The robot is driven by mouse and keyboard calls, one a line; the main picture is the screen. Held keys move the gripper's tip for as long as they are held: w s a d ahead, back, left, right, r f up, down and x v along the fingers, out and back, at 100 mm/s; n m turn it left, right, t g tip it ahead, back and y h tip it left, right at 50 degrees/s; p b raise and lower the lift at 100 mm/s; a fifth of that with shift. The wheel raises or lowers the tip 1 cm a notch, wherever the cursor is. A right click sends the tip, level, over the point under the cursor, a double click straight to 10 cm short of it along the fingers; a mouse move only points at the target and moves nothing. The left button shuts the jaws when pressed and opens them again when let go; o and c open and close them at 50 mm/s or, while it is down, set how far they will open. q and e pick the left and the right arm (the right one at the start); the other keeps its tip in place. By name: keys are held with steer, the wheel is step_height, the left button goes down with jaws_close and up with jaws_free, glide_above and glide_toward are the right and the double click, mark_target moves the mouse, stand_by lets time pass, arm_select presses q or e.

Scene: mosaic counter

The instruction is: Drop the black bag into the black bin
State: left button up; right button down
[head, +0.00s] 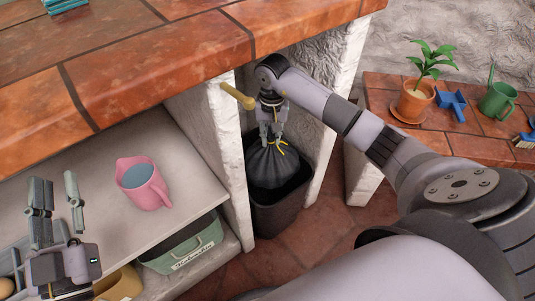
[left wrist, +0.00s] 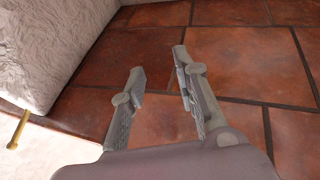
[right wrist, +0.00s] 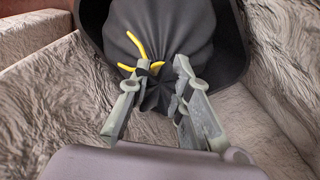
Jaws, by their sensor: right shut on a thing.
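The black bag (head: 275,168) with a yellow tie is at the mouth of the black bin (head: 279,214), its lower part inside and its gathered top above the rim. The bin stands on the floor under the counter, between white walls. My right gripper (head: 272,138) is shut on the bag's gathered neck from above. In the right wrist view, the bag (right wrist: 180,35) is beyond the fingertips and the bin's dark rim (right wrist: 238,50) surrounds it. My left gripper (head: 58,205) is open and empty at the lower left, in front of the shelf.
A pink jug (head: 144,184) stands on the shelf, with a green bread bin (head: 185,246) below. A brass knob (head: 237,96) juts out beside my right gripper. The tiled counter (head: 150,60) overhangs the bin. A potted plant (head: 416,100) and a green watering can (head: 498,101) stand at the right.

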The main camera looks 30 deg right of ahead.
arm_select(q)
steer(key=shift+s+r+t, duration=0.35)
steer(key=shift+r+t, duration=0.25)
steer(key=shift+r, duration=0.2)
arm_select(e)
steer(key=shift+f, duration=0.2)
steer(key=c, duration=1.4)
jaws_free()
step_height(320, 180, up, 7)
steer(key=shift+r, duration=0.2)
arm_select(q)
steer(key=shift+s+f, duration=0.1)
arm_select(e)
steer(key=shift+s+f, duration=0.1)
